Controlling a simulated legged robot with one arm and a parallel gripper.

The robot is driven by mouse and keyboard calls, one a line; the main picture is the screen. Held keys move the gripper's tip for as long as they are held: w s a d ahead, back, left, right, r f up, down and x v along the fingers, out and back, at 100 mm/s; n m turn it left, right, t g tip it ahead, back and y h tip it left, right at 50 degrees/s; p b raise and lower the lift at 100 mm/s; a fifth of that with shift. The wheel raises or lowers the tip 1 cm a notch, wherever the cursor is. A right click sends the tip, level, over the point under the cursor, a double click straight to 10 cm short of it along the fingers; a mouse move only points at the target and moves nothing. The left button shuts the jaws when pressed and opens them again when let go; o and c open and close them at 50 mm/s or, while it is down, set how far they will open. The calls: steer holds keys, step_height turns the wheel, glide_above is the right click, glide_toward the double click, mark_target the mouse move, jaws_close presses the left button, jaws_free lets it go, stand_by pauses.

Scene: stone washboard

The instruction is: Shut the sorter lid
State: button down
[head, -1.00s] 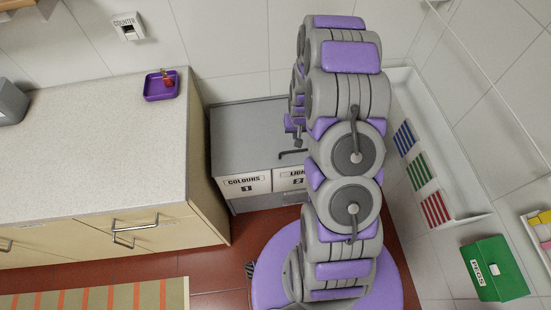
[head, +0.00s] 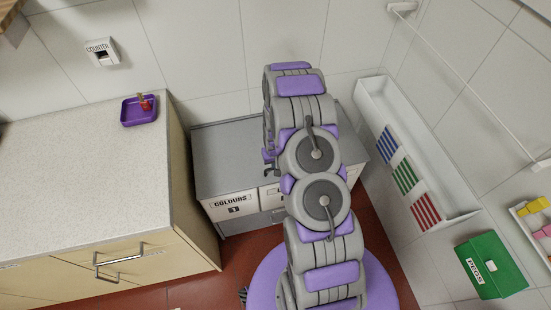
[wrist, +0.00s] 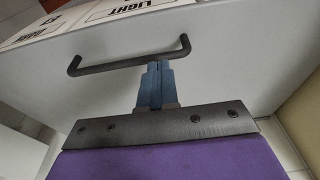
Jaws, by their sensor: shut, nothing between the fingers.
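The grey sorter (head: 222,158) stands against the back wall beside the counter. Its flat grey top looks level in the head view, and white labelled panels, one reading COLOURS (head: 234,204), show at its front. In the wrist view, a dark bar handle (wrist: 131,60) stands out from a grey panel (wrist: 235,55), with LIGHT lettering upside down beyond it. My gripper (wrist: 157,66) is shut and empty, its blue fingertips close to the bar's middle. I cannot tell whether they touch it. My arm hides part of the sorter and most of the gripper in the head view.
A counter (head: 75,170) with drawer handles stands at the left, holding a purple tray (head: 128,121). A white trough (head: 375,100) with coloured stripes runs along the right wall. A green box (head: 490,264) and a white shelf (head: 520,214) are at the lower right.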

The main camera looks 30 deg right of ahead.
steer(key=shift+w+f, duration=0.1)
steer(key=shift+f, duration=0.7)
steer(key=shift+d+f, duration=0.15)
steer(key=shift+d, duration=0.15)
steer(key=shift+a, duration=0.1)
